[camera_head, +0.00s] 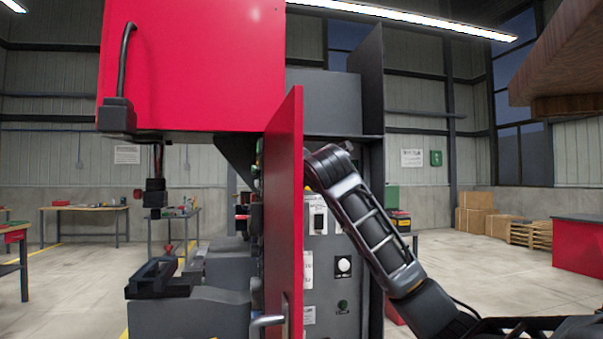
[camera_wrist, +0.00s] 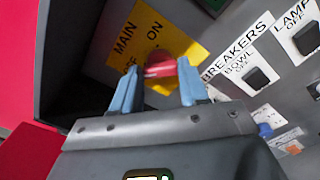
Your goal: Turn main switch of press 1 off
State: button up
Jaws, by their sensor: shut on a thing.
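The main switch is a red knob (camera_wrist: 159,66) on a yellow plate (camera_wrist: 183,33) marked MAIN, ON and OFF, seen in the wrist view. My gripper (camera_wrist: 157,72) has its two blue fingers on either side of the knob and is shut on it. The fingers and knob cover part of the plate, and I cannot tell exactly which mark the knob points to. In the head view, the open red cabinet door (camera_head: 284,215) hides my gripper and the switch; my arm reaches in behind it from the right.
Right of the switch are breaker switches labelled BOWL (camera_wrist: 257,77) and LAMP (camera_wrist: 306,38). The red press housing (camera_head: 195,65) stands left. Floor at the right is open.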

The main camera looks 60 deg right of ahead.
jog(key=shift+f, duration=0.1)
jog(key=o, duration=1.1)
jog(key=shift+c, duration=0.2)
jog(key=b+v, duration=0.1)
jog(key=v, duration=0.6)
jog(key=shift+s+a+b, duration=0.25)
jog(key=shift+a+b, duration=0.05)
jog(key=shift+b, duration=0.05)
